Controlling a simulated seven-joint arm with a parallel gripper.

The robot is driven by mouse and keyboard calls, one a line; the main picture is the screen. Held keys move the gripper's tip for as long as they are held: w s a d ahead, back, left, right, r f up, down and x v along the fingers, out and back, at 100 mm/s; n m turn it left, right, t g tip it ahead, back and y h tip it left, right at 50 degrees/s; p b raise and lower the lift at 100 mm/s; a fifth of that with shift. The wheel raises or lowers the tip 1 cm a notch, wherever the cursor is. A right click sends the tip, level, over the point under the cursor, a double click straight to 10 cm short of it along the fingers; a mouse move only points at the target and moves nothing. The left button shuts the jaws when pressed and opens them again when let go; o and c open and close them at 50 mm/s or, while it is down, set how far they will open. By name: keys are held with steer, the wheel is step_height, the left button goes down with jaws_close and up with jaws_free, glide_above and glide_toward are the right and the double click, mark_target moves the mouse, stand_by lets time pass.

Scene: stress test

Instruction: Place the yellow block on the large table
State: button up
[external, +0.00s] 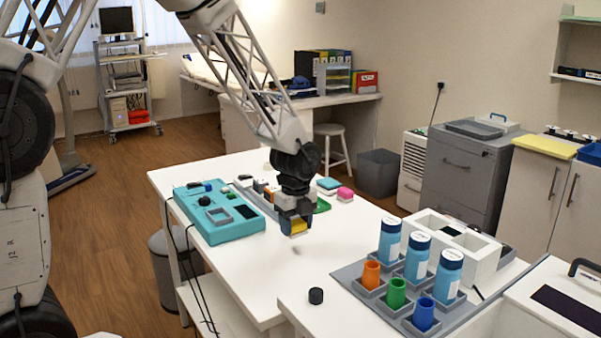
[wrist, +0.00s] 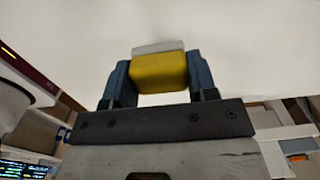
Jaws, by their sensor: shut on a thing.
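My gripper (external: 294,222) is shut on the yellow block (external: 298,228), with one finger on each side of it. The block also shows between the fingers in the wrist view (wrist: 159,72), with a pale grey or white strip along its far side. In the external view the gripper points down over the white large table (external: 262,290). The block appears a little above the tabletop, with a faint shadow below it. I cannot tell the exact gap.
A teal device box (external: 222,232) and several small coloured blocks stand on the table behind and left of my gripper. At right, a grey rack (external: 372,290) holds blue bottles and coloured cups. Bare tabletop surrounds the block's front side.

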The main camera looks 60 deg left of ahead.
mark_target(297, 236)
steer(key=shift+w, duration=0.1)
stand_by(0.3)
steer(key=shift+f, duration=1.75)
steer(key=shift+f, duration=0.1)
steer(key=o, duration=0.9)
steer(key=shift+r, duration=6.1)
